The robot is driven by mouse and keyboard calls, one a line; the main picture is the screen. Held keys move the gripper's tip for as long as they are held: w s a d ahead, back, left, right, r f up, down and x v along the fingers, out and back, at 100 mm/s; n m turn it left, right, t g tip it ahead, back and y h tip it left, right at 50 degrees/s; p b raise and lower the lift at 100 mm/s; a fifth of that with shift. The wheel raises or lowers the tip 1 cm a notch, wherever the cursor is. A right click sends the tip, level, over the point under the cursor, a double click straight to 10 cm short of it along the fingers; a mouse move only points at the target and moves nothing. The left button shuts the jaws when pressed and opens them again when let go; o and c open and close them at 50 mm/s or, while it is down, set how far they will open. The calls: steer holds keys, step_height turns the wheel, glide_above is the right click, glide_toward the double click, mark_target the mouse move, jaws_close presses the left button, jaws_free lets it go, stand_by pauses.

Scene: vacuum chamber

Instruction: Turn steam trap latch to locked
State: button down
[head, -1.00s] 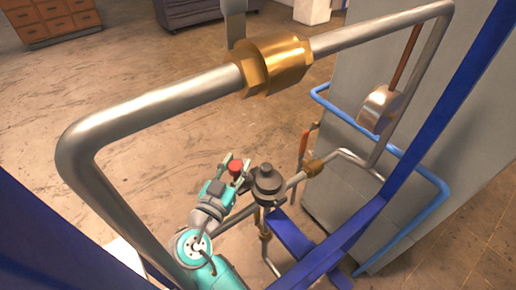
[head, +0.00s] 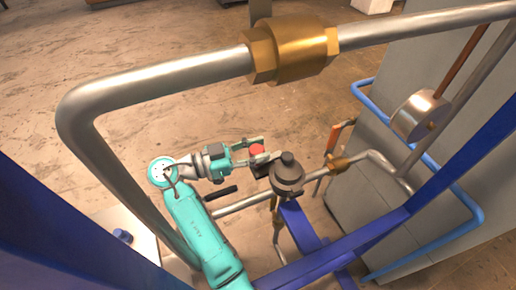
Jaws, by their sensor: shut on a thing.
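The steam trap (head: 287,180) is a dark grey round body with a domed cap, set on the lower pipework right of the picture's middle. A small red piece (head: 257,149), apparently the latch, shows on its left side. My gripper (head: 262,153), teal with grey fingers, reaches in from the left. It is shut on the red piece, with a finger on either side. The fingers hide part of the piece. I cannot read whether the latch is locked.
A thick pipe with a brass union (head: 292,50) crosses above my arm. Blue frame beams (head: 330,258) stand close on the right. A black handle (head: 221,192), an orange lever (head: 335,137) and a round gauge (head: 416,115) are nearby. Open floor lies behind.

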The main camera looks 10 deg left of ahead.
steer(key=shift+f+m+g+h, duration=0.1)
steer(key=shift+m+g+h, duration=0.3)
steer(key=shift+m+g, duration=0.25)
steer(key=c, duration=0.7)
jaws_free()
steer(key=shift+o, duration=0.2)
step_height(320, 180, up, 10)
steer(key=shift+r, duration=0.1)
steer(key=shift+d, duration=0.1)
